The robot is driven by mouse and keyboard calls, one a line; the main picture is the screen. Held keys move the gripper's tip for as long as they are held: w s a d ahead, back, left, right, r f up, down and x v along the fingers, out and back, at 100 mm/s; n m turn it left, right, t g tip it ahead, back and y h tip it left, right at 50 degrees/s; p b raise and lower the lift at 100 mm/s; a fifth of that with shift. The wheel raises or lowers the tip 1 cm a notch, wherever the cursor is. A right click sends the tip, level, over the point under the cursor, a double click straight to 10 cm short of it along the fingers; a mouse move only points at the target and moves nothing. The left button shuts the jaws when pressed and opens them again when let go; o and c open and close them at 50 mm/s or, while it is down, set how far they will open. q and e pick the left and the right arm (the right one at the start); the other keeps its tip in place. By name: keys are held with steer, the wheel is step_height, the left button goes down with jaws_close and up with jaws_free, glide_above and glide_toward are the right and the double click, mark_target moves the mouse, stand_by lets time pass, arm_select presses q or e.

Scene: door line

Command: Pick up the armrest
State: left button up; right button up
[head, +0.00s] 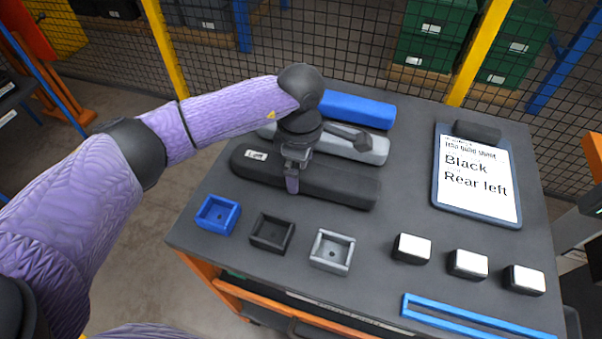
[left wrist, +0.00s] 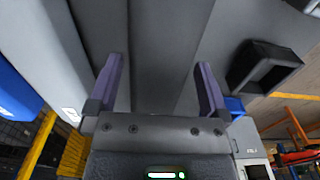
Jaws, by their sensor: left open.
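A long black armrest (head: 335,189) with a small white label at its left end lies on the dark table, nearest of three armrests. My left gripper (head: 292,186) is over it, pointing down, with its fingers near the armrest's middle. In the left wrist view, the open purple fingers (left wrist: 157,92) stand on either side of the black armrest (left wrist: 158,55). I cannot tell whether they touch it. A grey armrest (head: 365,148) and a blue armrest (head: 355,108) lie behind it, partly hidden by my left arm. My right gripper is not in view.
Blue (head: 217,215), black (head: 272,233) and grey (head: 331,251) small trays stand in front. Three white-topped blocks (head: 468,263) and a blue frame (head: 470,318) are at right. A clipboard (head: 478,178) reads "Black Rear left". Mesh fence (head: 300,45) stands behind.

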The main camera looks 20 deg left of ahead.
arm_select(q)
steer(key=shift+f, duration=0.35)
steer(key=shift+f, duration=0.25)
stand_by(0.3)
jaws_close()
